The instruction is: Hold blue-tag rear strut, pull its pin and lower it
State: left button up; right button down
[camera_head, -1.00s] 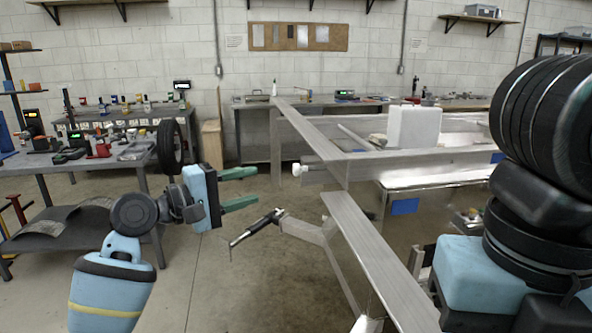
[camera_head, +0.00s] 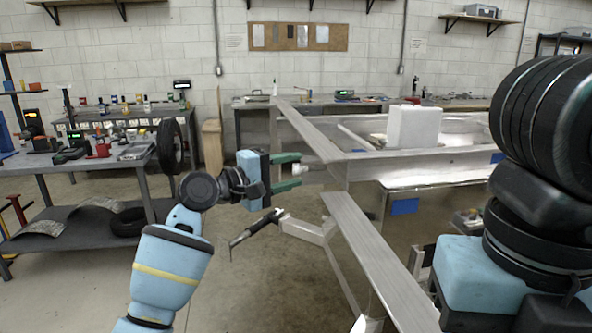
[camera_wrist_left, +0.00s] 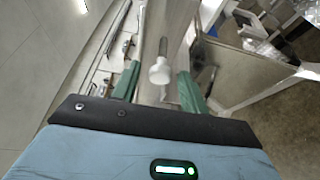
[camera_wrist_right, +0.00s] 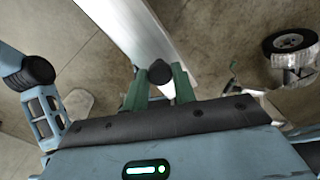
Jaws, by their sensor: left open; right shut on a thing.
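A white round pin knob (camera_head: 299,169) sticks out of the silver trailer frame end. My left gripper (camera_head: 295,172) is open, its green fingers on either side of the knob. In the left wrist view the knob (camera_wrist_left: 160,72) sits between the fingers, with no clear contact. My right gripper (camera_wrist_right: 160,84) is shut on a black round-ended piece (camera_wrist_right: 160,71), with a silver bar (camera_wrist_right: 125,30) just beyond it. I cannot tell how that piece joins the bar. The right fingers are hidden in the head view. A blue tag (camera_head: 405,206) shows on a panel below the frame.
A black-handled crank (camera_head: 255,228) hangs low left of the silver beam (camera_head: 375,245). Another blue tag (camera_head: 497,157) is on the frame at right. A white block (camera_head: 414,126) stands on the trailer. A grey bench (camera_head: 75,165) is at left. Floor between is clear.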

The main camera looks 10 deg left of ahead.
pick_arm(q)
jog(key=shift+x, duration=0.85)
grip_shut()
